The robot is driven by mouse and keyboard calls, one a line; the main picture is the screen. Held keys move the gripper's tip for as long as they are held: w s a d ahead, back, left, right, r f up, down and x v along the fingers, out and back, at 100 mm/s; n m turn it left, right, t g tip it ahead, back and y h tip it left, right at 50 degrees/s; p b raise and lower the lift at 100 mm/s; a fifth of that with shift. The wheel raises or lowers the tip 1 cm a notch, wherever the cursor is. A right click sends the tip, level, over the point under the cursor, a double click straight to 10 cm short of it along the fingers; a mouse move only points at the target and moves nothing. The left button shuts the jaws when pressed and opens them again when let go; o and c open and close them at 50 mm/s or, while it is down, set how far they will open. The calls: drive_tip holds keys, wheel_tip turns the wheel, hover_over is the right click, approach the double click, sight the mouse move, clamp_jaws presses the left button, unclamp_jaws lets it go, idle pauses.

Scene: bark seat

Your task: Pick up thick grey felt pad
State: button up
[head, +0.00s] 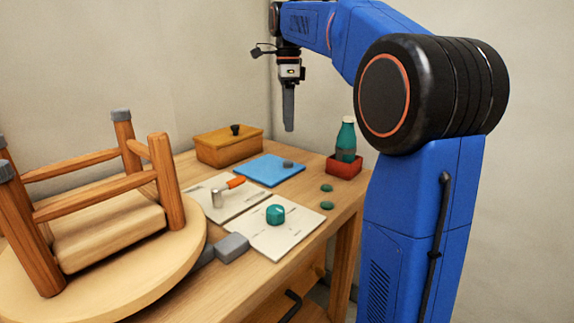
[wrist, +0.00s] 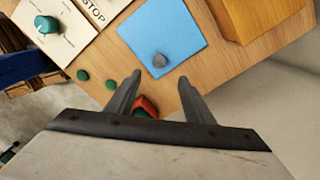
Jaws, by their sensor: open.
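A small thick grey felt pad (head: 287,164) lies on the blue mat (head: 262,178) at the back of the table, near the mat's right side. It also shows in the wrist view (wrist: 160,60), just beyond the fingertips, nothing covering it. My gripper (head: 289,128) hangs pointing down, well above the table near the mat's back. In the wrist view my gripper (wrist: 160,77) is open, its two fingers apart with nothing held between them.
A red tray (head: 344,167) with a teal bottle (head: 346,138) stands right of the mat. A yellow box (head: 229,147) is behind left. An upturned stool (head: 95,225) fills the left.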

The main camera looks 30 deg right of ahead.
sight(288, 161)
wheel_tip(288, 161, down, 12)
drive_tip(key=shift+a+r, duration=0.1)
idle(0.5)
drive_tip(key=c, duration=1.1)
